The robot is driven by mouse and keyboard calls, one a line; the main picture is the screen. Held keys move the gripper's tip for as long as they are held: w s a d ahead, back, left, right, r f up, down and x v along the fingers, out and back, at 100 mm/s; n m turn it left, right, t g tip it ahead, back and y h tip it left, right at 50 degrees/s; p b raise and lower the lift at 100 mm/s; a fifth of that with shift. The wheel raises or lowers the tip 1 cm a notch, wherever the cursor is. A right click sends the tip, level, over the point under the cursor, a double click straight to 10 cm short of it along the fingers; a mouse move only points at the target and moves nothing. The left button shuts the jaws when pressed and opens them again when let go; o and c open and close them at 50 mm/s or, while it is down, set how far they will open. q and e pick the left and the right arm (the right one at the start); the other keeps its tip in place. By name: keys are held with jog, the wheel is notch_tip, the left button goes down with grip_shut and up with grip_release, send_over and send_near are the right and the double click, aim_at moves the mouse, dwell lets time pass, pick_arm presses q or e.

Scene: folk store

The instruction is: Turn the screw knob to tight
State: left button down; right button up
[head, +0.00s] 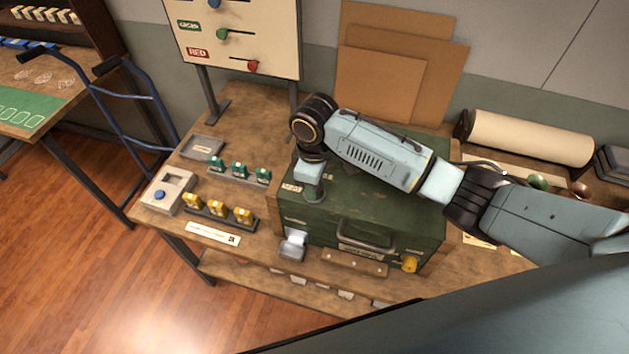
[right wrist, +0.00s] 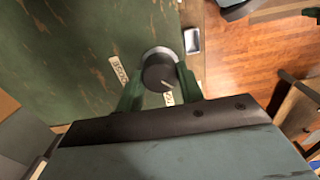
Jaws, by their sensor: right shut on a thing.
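The screw knob (right wrist: 158,76) is a dark round knob with a pale pointer line, on top of the green metal box (head: 395,215). In the right wrist view its line points toward the lower right. A label reading "loose" (right wrist: 118,69) lies to its left. A second label (right wrist: 168,98), partly covered, lies below it; I cannot read it. My right gripper (right wrist: 159,72) is shut on the knob, one green finger on each side. In the head view my right gripper (head: 314,190) reaches down onto the box's left part. My left gripper is not in view.
A small metal tray (head: 292,247) sits at the box's front left, and a yellow knob (head: 409,264) is on its front. Yellow clips (head: 218,210) and green clips (head: 239,170) stand on the bench (head: 265,120). A signboard (head: 240,35) rises behind.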

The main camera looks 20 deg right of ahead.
jog(key=m, duration=0.4)
jog(key=shift+m, duration=2.3)
jog(key=o, duration=1)
jog(key=shift+r, duration=0.1)
notch_tip(320, 180, up, 13)
jog(key=shift+r, duration=0.15)
